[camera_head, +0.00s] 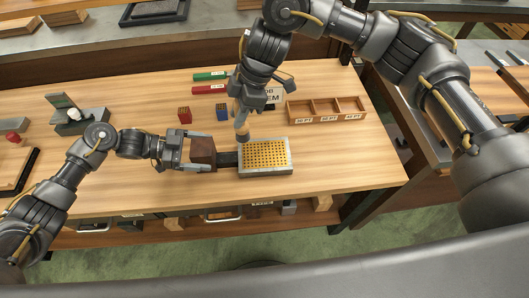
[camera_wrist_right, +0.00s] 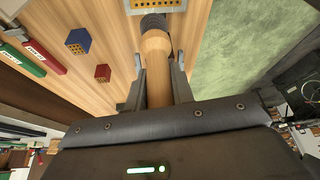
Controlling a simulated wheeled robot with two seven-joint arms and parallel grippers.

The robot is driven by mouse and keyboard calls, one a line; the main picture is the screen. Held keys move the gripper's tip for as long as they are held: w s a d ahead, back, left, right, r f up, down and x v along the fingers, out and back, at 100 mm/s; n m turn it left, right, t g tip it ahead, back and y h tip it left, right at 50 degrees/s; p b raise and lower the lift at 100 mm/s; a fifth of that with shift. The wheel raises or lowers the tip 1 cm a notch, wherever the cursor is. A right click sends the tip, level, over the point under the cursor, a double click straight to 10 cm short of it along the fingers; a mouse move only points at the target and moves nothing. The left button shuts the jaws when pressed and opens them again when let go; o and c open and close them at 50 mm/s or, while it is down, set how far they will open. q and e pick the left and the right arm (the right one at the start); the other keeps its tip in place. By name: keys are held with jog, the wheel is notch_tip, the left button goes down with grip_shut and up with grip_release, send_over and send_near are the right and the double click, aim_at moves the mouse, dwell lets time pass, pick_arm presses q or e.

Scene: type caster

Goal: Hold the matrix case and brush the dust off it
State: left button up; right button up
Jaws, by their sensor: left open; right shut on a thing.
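The matrix case (camera_head: 265,173), a grey tray with a yellow dotted face, lies on the wooden bench. A dark bar joins its left side to a brown block (camera_head: 203,151). My left gripper (camera_head: 197,154) is open, with its fingers around the left part of that block; contact cannot be told. My right gripper (camera_wrist_right: 158,85) is shut on the brush (camera_wrist_right: 157,60), which has a light wooden handle and dark bristles. The brush (camera_head: 242,134) points down by the case's far left corner. The case's edge (camera_wrist_right: 133,9) shows beyond the bristles. Dust cannot be made out.
A wooden tray with compartments (camera_head: 363,115) stands at the back right. Red (camera_head: 184,115) and blue (camera_head: 222,113) blocks and green (camera_head: 211,76) and red (camera_head: 208,89) bars lie behind the case. A grey device (camera_head: 75,120) stands at left. The bench right of the case is clear.

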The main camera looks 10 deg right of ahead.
pick_arm(q)
jog(key=v, duration=1.1)
jog(key=shift+a, duration=0.3)
jog(key=shift+r, duration=0.1)
